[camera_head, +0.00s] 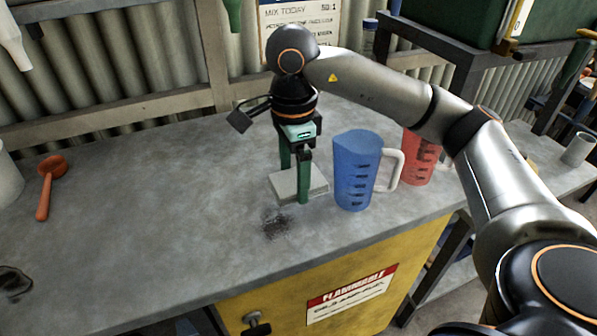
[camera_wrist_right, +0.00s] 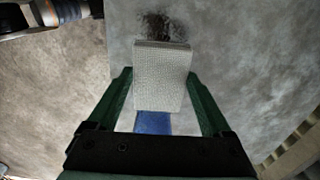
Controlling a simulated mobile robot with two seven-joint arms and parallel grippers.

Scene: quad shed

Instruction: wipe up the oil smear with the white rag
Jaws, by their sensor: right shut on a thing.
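The white rag (camera_head: 284,187) is a folded, block-like pad between the fingers of my right gripper (camera_head: 295,195). The gripper points down and is shut on it. In the right wrist view the rag (camera_wrist_right: 162,75) sits between the two green fingers (camera_wrist_right: 160,100). The dark oil smear (camera_head: 277,223) lies on the grey bench just in front of the rag, towards the front edge. It also shows in the right wrist view (camera_wrist_right: 160,25), just beyond the rag's far end. I cannot tell whether the rag touches the bench. My left gripper is not in view.
A blue jug (camera_head: 355,172) stands close right of the rag, with a red jug (camera_head: 417,160) behind it. An orange scoop (camera_head: 46,190) lies at the left. A dark patch (camera_head: 13,282) shows at the left edge. The bench (camera_head: 150,230) between is clear.

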